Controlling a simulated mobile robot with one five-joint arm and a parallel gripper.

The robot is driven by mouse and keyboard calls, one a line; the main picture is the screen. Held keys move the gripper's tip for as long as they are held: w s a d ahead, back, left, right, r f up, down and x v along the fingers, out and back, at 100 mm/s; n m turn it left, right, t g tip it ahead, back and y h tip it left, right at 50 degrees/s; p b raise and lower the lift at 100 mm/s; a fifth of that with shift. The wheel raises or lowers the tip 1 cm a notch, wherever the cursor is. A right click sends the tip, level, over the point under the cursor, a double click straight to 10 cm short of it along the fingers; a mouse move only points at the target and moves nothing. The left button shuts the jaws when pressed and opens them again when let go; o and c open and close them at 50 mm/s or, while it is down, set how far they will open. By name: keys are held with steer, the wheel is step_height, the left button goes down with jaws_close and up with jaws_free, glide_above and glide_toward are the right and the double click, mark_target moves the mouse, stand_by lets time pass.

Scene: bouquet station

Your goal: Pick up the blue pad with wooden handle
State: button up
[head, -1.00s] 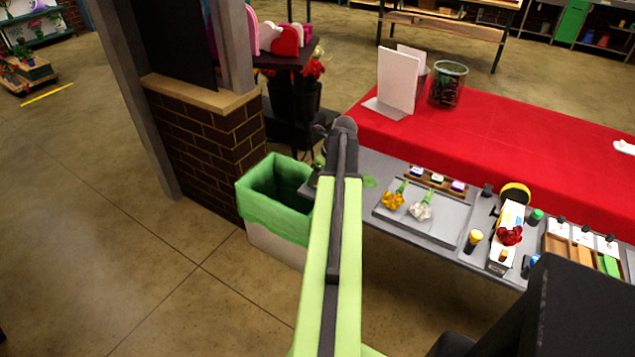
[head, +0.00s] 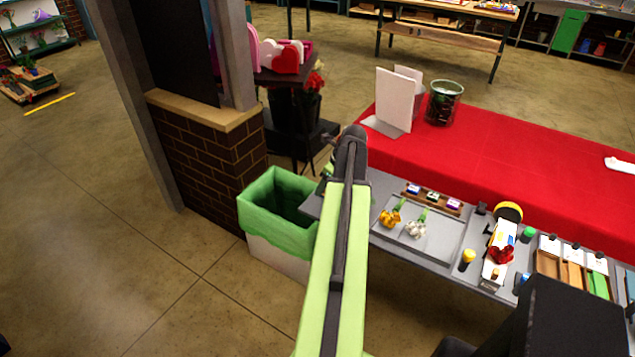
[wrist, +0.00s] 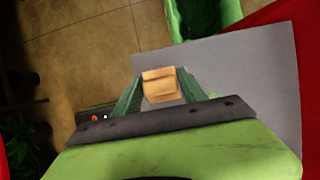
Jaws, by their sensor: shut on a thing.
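In the wrist view my gripper (wrist: 161,80) is shut on a light wooden block-shaped handle (wrist: 160,90), with one dark green finger on each side. No blue pad shows on it; whatever lies beneath the handle is hidden. The held thing appears over or close to the grey table's end (wrist: 245,75); I cannot tell whether it touches. In the head view my arm hides the gripper and the held thing.
A green-lined bin (head: 250,220) stands beside the grey table's left end. A tray (head: 445,240) holds orange and white flowers, with a rack of small coloured pads (head: 432,197) behind. The red-covered table (head: 500,145) lies beyond. A brick pillar (head: 205,150) stands at left.

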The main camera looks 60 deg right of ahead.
steer(key=s+r+p, duration=0.4)
steer(key=s+r, duration=0.1)
steer(key=s, duration=0.3)
steer(key=shift+s+d, duration=0.3)
steer(key=shift+d, duration=0.15)
steer(key=o, duration=0.7)
steer(key=c, duration=0.5)
